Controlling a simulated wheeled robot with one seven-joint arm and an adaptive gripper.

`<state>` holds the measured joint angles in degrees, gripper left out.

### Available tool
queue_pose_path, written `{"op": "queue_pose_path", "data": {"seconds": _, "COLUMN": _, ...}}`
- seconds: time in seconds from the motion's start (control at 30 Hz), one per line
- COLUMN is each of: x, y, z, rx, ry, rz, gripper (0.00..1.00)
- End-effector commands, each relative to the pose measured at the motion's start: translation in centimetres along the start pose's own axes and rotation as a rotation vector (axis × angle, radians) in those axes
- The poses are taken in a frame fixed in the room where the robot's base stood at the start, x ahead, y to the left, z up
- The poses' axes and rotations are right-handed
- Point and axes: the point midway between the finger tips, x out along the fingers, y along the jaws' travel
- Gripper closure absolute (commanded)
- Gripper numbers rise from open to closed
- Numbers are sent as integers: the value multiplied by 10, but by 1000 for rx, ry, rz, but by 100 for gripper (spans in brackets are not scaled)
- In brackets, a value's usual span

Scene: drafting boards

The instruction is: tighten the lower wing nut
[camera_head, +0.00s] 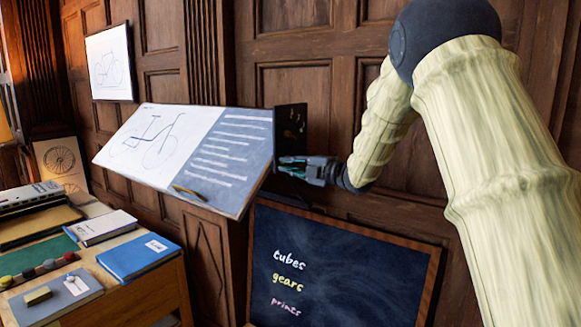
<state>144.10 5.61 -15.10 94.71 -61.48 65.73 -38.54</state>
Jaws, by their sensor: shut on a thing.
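A tilted drafting board (262,128) with a bicycle drawing stands against the panelled wall. At its right edge is a dark upright plate (291,118) with small brassy fittings, too small to tell apart. My gripper (284,166) reaches in from the right at the lower part of this plate. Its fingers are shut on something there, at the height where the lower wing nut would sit. The wing nut itself is hidden by the fingers.
A chalkboard (350,275) with written words leans below my gripper. A desk at the lower left holds a blue book (138,257), a white book (102,227) and a typewriter-like machine (30,198). A brass handle (190,193) lies on the drafting board's lower edge.

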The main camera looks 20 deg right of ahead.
Motion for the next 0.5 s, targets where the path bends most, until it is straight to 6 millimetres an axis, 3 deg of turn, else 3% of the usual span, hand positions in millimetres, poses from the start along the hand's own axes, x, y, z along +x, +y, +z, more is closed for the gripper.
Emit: {"op": "queue_pose_path", "data": {"seconds": 0.5, "x": 0, "y": 1, "z": 0, "rx": 493, "ry": -1, "rz": -1, "gripper": 100}}
